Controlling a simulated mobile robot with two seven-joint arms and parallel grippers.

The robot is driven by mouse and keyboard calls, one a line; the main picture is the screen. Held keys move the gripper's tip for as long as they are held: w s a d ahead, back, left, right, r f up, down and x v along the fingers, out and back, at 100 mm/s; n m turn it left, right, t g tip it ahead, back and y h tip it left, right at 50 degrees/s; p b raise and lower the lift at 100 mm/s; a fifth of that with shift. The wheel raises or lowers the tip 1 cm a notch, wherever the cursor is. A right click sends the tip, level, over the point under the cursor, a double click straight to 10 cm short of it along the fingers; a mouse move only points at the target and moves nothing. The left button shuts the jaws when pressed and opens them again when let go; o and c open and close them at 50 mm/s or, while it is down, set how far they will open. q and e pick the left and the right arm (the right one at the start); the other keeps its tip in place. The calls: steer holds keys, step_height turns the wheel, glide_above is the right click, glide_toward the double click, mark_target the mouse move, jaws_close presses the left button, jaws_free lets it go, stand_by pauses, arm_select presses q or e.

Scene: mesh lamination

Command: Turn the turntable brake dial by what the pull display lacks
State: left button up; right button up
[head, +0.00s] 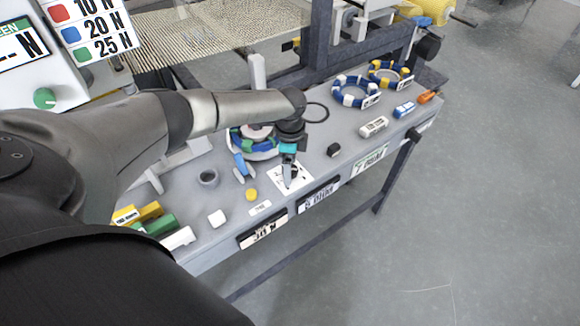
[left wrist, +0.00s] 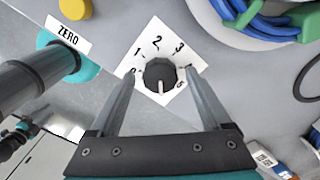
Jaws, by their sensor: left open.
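The brake dial is a dark round knob (left wrist: 158,73) on a white card (left wrist: 152,98) numbered 0 to 5 in the left wrist view. A pale mark on the knob points down, between the 0 and 5 sides. My left gripper (left wrist: 160,78) is open, with one finger on each side of the knob; I cannot tell if they touch it. In the head view the gripper (head: 287,183) hangs over the card (head: 297,179) and hides the dial. The turntable (head: 262,153) lies behind it. The pull display (head: 20,45) is cut off and shows dashes and N. My right gripper is not in view.
A colour legend (head: 92,30) reads 10 N red, 20 N blue, 25 N green. A yellow button (head: 251,195) with a ZERO label (head: 260,208) sits by the dial. Blue-and-white rings (head: 355,91) and small blocks lie along the bench. The floor in front is clear.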

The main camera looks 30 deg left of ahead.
arm_select(q)
steer(key=shift+c, duration=0.4)
jaws_close()
stand_by(0.4)
